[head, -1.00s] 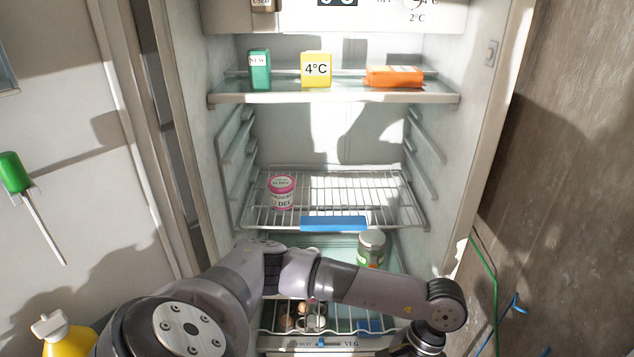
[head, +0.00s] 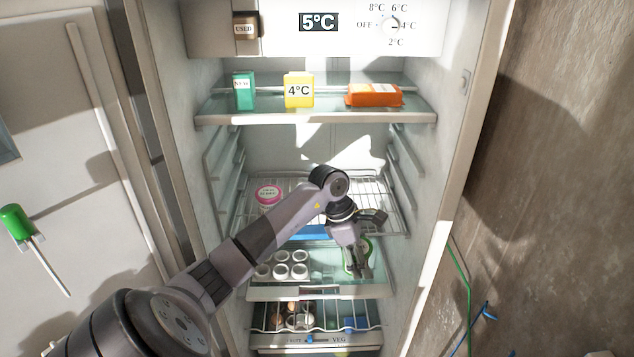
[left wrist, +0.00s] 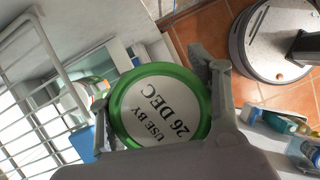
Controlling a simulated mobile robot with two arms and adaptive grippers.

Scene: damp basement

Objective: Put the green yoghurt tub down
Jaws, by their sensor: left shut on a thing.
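My left gripper (head: 358,268) is shut on the green yoghurt tub (head: 367,246). In the left wrist view the tub's round lid (left wrist: 160,112) has a green rim and reads "USE BY 26 DEC", and one finger of the gripper (left wrist: 160,110) shows on each side of it. In the head view the tub is mostly hidden by the gripper, at the right part of the glass shelf (head: 300,293) in the fridge. I cannot tell whether it touches the shelf. My right gripper is not in view.
White egg-cup-like rings (head: 291,264) fill the glass shelf's left part. A pink-lidded tub (head: 268,195) stands on the wire shelf (head: 240,222) above. A green carton (head: 244,93), a yellow 4°C box (head: 298,92) and an orange pack (head: 374,96) are on the top shelf.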

